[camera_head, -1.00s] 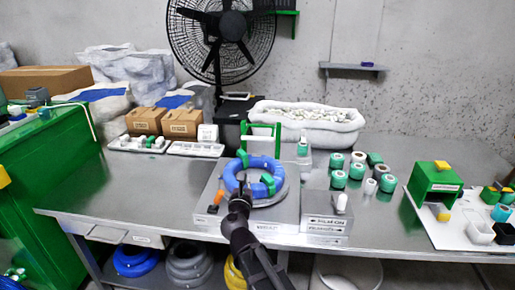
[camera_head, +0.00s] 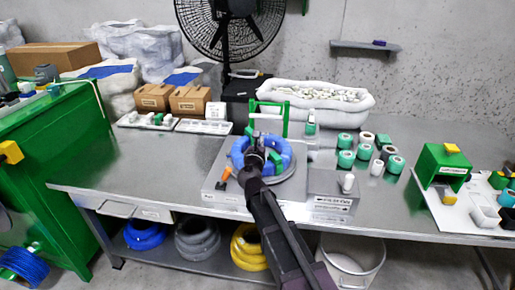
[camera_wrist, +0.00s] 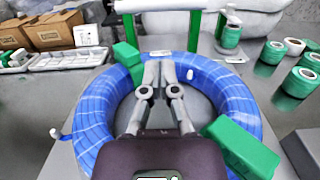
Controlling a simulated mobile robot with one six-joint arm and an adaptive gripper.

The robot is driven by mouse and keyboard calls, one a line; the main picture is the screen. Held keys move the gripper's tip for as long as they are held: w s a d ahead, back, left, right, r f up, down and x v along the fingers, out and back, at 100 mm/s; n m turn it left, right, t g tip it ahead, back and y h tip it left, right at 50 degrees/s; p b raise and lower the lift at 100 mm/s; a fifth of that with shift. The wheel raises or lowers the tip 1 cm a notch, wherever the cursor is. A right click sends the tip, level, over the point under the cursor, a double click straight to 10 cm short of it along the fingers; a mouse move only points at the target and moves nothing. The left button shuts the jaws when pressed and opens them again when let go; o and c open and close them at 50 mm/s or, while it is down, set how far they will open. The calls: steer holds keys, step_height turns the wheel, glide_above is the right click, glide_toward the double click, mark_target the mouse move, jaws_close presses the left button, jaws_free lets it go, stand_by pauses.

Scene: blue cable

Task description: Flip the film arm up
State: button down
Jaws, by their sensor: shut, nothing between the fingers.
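A blue cable coil (camera_head: 238,156) lies on a grey station plate on the metal table. In the wrist view the coil (camera_wrist: 95,120) surrounds my fingers and bears two green blocks, one at far left (camera_wrist: 127,60) and one at near right (camera_wrist: 240,148). A green upright frame (camera_head: 286,122) with a pale crossbar stands behind the coil; it may be the film arm. Its posts (camera_wrist: 194,30) show at the top of the wrist view. My gripper (camera_wrist: 160,68) is shut and empty over the coil's centre, short of the frame. In the head view my gripper (camera_head: 257,143) hides part of the coil.
A grey block (camera_head: 330,190) with a white knob and several green-wrapped rolls (camera_head: 346,140) stand right of the coil. An orange-tipped tool (camera_head: 224,178) lies at its left. A white bin (camera_head: 312,93) is behind the frame.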

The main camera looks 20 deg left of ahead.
steer(key=x, duration=1)
steer(key=shift+w, duration=0.2)
steer(key=shift+r+p, duration=0.15)
steer(key=shift+p, duration=0.2)
steer(key=shift+r, duration=0.25)
